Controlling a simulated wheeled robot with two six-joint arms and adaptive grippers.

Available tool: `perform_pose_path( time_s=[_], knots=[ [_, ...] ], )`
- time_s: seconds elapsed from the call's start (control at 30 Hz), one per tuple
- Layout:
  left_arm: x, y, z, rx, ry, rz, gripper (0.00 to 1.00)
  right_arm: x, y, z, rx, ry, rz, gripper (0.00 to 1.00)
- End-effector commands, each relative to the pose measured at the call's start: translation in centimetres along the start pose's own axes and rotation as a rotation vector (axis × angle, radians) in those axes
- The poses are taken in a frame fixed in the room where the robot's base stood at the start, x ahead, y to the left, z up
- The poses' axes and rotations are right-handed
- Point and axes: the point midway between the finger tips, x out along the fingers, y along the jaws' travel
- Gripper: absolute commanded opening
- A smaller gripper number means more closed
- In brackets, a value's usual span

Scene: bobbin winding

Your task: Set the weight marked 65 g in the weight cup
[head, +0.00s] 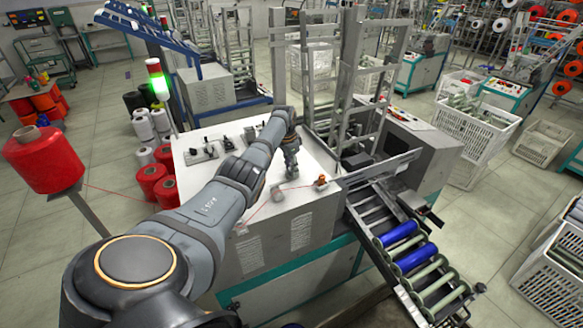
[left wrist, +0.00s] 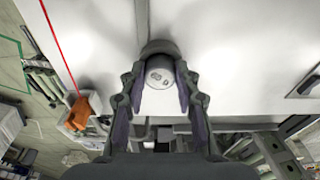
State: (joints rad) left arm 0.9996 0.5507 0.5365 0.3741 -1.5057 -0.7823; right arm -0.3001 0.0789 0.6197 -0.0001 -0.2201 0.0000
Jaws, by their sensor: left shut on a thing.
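My left gripper (head: 291,172) is over the white machine top in the head view, pointing down. In the left wrist view, the left gripper (left wrist: 159,80) is shut on a small pale round weight (left wrist: 159,76). Dark marks show on its face, but I cannot read them surely. A dark grey rounded form (left wrist: 158,47) curves just beyond the weight; I cannot tell if it is the weight cup. The weight is too small to make out in the head view. My right gripper is not in view.
An orange part (head: 321,181) sits near the front right edge of the white machine top (head: 225,165). A red thread runs from the red cone (head: 42,160) across the front. Dark fittings (head: 203,152) stand at the back. Rollers with blue bobbins (head: 415,257) lie to the right.

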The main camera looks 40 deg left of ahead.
Motion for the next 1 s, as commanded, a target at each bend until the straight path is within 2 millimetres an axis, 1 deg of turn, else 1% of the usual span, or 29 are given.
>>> perform_pose_path(
  time_s=[0.03, 0.4, 0.43, 0.6, 1.0],
  knots=[
    [1.29, 0.59, 0.73, 0.0, -0.023, 0.018, 0.0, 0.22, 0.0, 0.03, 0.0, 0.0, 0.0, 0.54],
    [1.32, 0.67, 0.7, 0.001, -0.024, 0.02, 0.0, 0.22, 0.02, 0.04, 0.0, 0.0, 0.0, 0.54],
    [1.33, 0.68, 0.7, 0.001, -0.024, 0.02, 0.34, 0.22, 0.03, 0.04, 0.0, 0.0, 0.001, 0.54],
    [1.3, 0.62, 0.74, 0.0, -0.024, 0.019, 0.57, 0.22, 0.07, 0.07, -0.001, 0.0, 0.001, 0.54],
    [1.0, 0.42, 0.65, -0.002, -0.019, 0.014, 0.58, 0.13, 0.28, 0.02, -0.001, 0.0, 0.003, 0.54]
  ],
)
